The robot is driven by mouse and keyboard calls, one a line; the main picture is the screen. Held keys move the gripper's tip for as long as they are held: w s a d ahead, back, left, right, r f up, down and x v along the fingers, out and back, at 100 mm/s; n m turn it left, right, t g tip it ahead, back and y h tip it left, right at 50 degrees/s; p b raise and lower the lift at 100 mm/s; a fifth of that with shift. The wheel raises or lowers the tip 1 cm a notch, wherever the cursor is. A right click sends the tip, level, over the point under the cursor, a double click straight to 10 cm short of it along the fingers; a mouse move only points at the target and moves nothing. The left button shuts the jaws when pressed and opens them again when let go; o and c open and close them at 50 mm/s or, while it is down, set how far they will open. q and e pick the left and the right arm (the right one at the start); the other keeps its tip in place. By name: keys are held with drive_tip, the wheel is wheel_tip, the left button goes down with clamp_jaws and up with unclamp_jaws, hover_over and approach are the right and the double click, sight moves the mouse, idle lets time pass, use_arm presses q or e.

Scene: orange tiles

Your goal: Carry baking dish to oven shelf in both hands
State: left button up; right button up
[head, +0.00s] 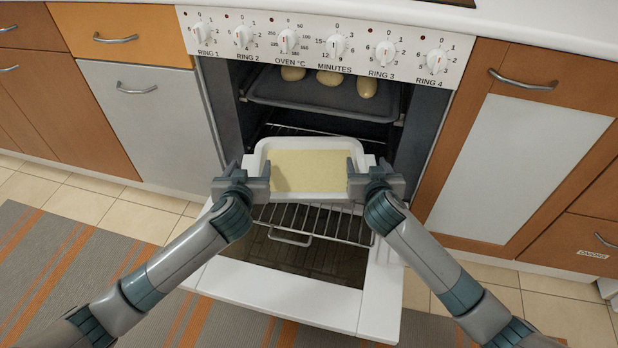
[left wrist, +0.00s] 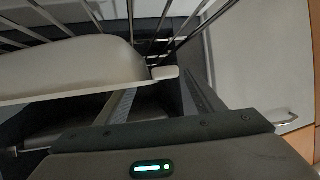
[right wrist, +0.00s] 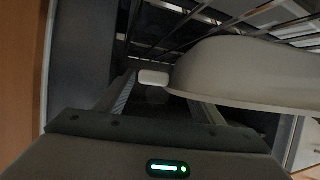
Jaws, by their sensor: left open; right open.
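The white baking dish (head: 310,197) with a pale yellow filling is at the oven mouth, over the wire oven shelf (head: 320,222). The shelf sticks out over the lowered door. My left gripper (head: 258,172) is open at the dish's left end; in the left wrist view the dish's end tab (left wrist: 165,72) shows between the finger lines. My right gripper (head: 366,172) is open at the right end; the right wrist view shows that tab (right wrist: 154,77) likewise. Bars show close under the dish; whether it touches them I cannot tell.
A dark tray (head: 320,98) with several round pale items sits higher in the oven. Another rack shows behind the dish. The white-edged oven door (head: 290,305) is lowered flat below. Cabinets flank the oven, and a striped rug (head: 80,265) lies on the tiles.

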use_arm(q)
drive_tip(key=v, duration=1)
drive_tip(key=shift+r, duration=0.1)
use_arm(e)
drive_tip(key=v, duration=1.2)
idle(0.5)
